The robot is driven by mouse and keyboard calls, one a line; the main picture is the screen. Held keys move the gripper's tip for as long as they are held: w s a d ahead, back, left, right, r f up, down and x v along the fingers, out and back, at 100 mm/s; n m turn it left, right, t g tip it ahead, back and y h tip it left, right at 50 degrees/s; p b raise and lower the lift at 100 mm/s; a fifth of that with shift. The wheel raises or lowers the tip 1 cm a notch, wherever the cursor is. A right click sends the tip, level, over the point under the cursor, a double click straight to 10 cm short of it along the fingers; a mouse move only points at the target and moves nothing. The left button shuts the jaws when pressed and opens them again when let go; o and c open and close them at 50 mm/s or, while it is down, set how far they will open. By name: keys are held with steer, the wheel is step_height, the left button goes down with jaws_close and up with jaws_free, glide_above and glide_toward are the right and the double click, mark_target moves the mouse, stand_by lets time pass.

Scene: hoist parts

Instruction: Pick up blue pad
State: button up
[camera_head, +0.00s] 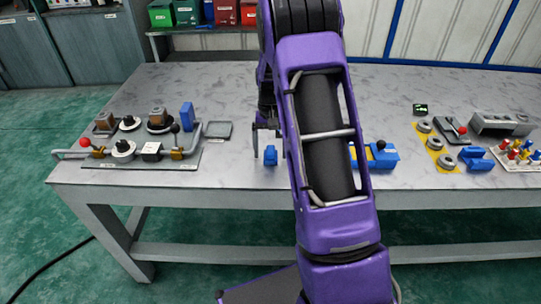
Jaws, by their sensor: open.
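A small blue block (270,156), which could be the blue pad, sits on the grey table just left of my purple arm. My gripper (266,139) is open, with its fingers pointing down close to this block. One thin finger shows to the block's left; the other is partly hidden by my arm. I cannot tell the exact gap or whether they touch. Another blue piece (187,116) stands upright at the back of the left fixture.
The left fixture (140,165) holds knobs and a red-tipped lever. A flat grey plate (219,130) lies beside it. Right of my arm are a blue part with a black knob (381,154), another blue part (477,160) and several round pieces. The table's back middle is clear.

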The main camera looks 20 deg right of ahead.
mark_target(271, 149)
jaws_close()
steer(key=shift+r, duration=0.1)
step_height(271, 149, up, 10)
steer(key=shift+f+p, duration=0.1)
steer(key=shift+p, duration=0.55)
